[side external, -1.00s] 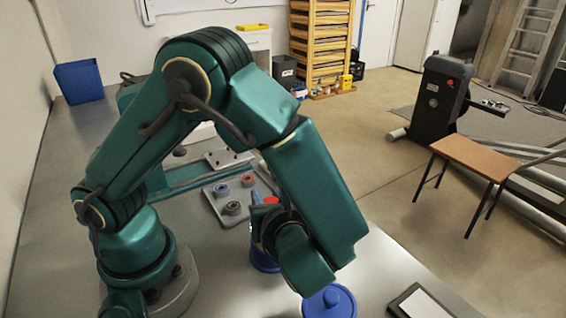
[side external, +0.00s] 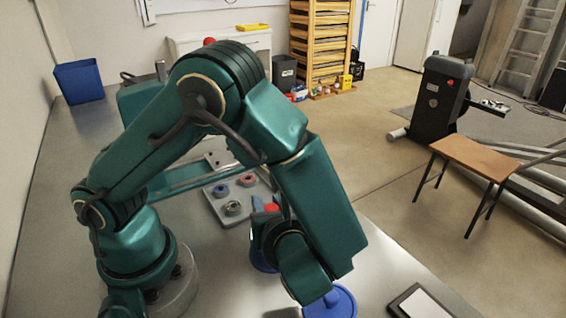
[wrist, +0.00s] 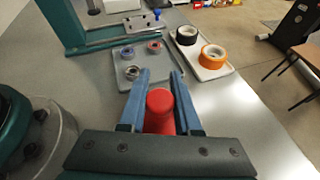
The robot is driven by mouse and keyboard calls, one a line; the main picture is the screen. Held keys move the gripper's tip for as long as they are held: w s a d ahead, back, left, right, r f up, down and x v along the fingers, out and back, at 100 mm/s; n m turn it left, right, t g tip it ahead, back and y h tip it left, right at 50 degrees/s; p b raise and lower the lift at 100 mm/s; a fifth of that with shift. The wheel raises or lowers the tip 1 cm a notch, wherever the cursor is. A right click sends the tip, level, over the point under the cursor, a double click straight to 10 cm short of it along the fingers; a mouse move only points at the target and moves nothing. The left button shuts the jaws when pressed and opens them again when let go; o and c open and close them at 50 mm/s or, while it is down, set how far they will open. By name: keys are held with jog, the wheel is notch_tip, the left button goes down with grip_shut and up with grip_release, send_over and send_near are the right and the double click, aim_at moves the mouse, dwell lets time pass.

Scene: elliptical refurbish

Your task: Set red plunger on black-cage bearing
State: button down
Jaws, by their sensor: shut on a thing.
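The red plunger (wrist: 160,108) is held between the two blue fingers of my gripper (wrist: 160,80) in the wrist view. Its red top also shows by the fingers in the side view (side external: 271,208). The black-cage bearing (wrist: 132,73), a dark metallic ring, lies on the near part of a grey tray, ahead of and left of my fingertips. It also shows in the side view (side external: 233,208). The plunger is apart from the bearing. The lower end of the plunger is hidden.
The grey tray (wrist: 118,83) also bears a blue bearing (wrist: 127,53) and a red bearing (wrist: 154,46). A white tray (wrist: 228,68) holds black and orange rolls to the right. A blue lidded thing (side external: 338,302) stands near the table's front.

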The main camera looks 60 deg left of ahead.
jog(key=shift+f, duration=0.55)
dwell(0.6)
jog(key=c, duration=0.9)
grip_release()
jog(key=v, duration=1.1)
jog(key=shift+a, duration=0.1)
